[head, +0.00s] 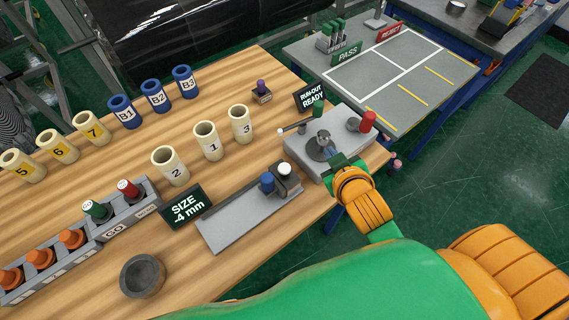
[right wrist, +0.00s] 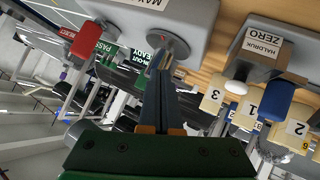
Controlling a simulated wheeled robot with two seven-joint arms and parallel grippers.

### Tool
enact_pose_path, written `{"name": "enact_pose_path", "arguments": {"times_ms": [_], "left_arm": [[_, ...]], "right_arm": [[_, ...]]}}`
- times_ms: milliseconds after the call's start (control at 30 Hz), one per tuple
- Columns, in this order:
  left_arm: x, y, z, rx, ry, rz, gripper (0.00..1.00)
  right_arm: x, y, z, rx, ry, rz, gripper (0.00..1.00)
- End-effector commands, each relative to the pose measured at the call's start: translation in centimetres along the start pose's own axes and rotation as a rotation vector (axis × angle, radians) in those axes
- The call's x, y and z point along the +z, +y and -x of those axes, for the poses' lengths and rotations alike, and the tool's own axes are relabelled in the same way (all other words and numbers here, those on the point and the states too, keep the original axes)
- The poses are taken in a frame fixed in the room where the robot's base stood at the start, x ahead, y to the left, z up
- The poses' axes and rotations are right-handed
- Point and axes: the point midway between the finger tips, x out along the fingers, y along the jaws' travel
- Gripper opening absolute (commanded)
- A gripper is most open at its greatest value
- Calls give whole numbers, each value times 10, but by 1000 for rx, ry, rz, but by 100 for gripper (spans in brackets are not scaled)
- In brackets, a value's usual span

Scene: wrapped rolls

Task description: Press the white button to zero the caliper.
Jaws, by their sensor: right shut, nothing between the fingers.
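The caliper is a grey flat rail (head: 232,222) on the wooden table, with a blue knob (head: 267,182) and a white button (head: 285,168) at its far right end. In the right wrist view the white button (right wrist: 235,87) and blue knob (right wrist: 277,98) appear by a block labelled ZERO (right wrist: 265,45). A dark display (head: 186,206) reads "SIZE -4 mm". My right gripper (head: 337,158) is shut and empty, right of the white button and apart from it, over the grey run-out fixture. Its fingers also show in the wrist view (right wrist: 161,68). My left gripper is out of view.
The run-out fixture (head: 300,150) has a red knob (head: 368,121) and a green knob (head: 318,109). Cream cups stand behind the caliper, cup 3 (head: 240,124) nearest the fixture. A gauge rack (head: 150,195) and a grey bowl (head: 142,276) stand left. A PASS/REJECT table (head: 400,85) stands beyond.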

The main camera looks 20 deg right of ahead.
Motion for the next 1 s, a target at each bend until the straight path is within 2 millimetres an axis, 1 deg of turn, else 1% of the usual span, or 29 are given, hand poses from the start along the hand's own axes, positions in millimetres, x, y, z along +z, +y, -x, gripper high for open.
{"name": "enact_pose_path", "arguments": {"times_ms": [33,67,100,167,200,267,300,367,400,433,467,500,533,567,600,667,700,767,800,833,900,1000], "left_arm": [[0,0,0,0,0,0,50],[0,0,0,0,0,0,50],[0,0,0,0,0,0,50],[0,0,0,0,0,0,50],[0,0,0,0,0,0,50],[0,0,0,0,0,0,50],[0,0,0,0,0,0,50],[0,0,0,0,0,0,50],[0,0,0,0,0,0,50],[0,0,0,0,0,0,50],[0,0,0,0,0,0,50],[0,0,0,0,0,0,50],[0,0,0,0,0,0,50],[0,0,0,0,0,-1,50],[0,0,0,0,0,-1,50],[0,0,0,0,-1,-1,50],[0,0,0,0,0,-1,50],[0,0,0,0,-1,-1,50],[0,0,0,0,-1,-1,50],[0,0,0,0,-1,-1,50],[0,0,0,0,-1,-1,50],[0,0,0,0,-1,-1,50]], "right_arm": [[-24,10,-2,40,96,27,0],[-40,17,-2,67,161,47,0],[-61,24,0,100,250,74,0],[-94,33,7,145,388,124,0],[-116,37,14,172,481,162,0],[-148,40,27,206,624,226,0],[-168,39,38,226,722,276,0],[-196,35,57,249,870,362,0],[-213,29,72,261,971,431,0],[-224,23,83,265,1048,487,0],[-234,15,95,267,1125,550,0],[-244,2,110,264,1229,646,0],[-250,-10,122,258,1306,730,0],[-253,-22,132,245,1381,822,0],[-253,-42,144,220,1475,966,0],[-241,-72,153,158,1589,1220,0],[-226,-89,150,97,1632,1410,0],[-199,-104,136,-5,1635,1687,0],[-181,-106,123,-73,1602,1849,0],[-169,-105,113,-121,1566,1955,0],[-146,-96,91,-223,1461,2153,0],[-123,-77,68,-328,1313,2335,0]]}}
